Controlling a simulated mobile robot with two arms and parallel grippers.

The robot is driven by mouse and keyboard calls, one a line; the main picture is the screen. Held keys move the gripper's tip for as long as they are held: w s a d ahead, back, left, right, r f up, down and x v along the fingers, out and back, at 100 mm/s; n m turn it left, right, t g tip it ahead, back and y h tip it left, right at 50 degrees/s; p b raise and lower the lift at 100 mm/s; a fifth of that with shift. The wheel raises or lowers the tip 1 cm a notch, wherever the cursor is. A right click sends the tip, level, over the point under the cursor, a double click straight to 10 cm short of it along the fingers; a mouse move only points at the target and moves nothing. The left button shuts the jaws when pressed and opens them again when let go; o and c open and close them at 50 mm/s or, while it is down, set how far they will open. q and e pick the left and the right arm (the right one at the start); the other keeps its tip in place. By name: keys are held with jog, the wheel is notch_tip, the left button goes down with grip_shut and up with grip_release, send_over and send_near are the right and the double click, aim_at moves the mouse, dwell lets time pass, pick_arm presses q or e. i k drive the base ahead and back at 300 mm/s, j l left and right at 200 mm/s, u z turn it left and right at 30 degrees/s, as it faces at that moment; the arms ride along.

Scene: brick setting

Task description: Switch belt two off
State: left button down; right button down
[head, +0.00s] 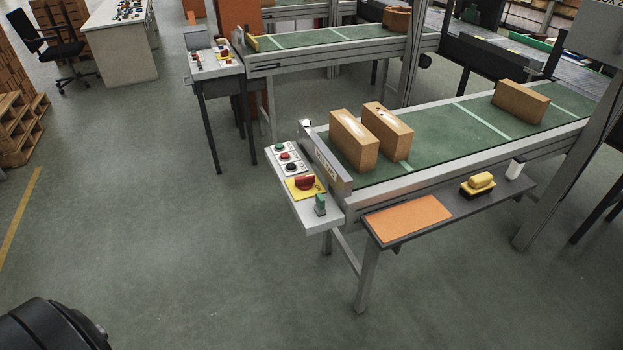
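A green conveyor belt (440,140) runs from the near centre to the upper right; a plate on its end (326,163) bears lettering too small to read surely. A pale control panel (296,200) juts from that end. It carries a green button (279,147), a red button (285,156), a black control (291,167), a red mushroom button (304,182) on a yellow plate, and a green-topped control (320,203) at the near corner. A second belt (330,36) with its own panel (215,60) stands farther back. Neither of my grippers is in view.
Several brown boxes (354,140) stand on the near belt. A side shelf (455,207) holds an orange mat (409,219) and a yellow object (480,182). Pallets (20,130) and a chair (62,48) are at the left. The floor before the panel is clear.

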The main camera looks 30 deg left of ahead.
aim_at(304, 182)
jog(key=i+j+u, duration=0.2)
jog(key=i+j, duration=0.15)
jog(key=j, duration=0.2)
jog(key=i+j+u, duration=0.25)
jog(key=j, duration=0.3)
jog(key=i, duration=0.1)
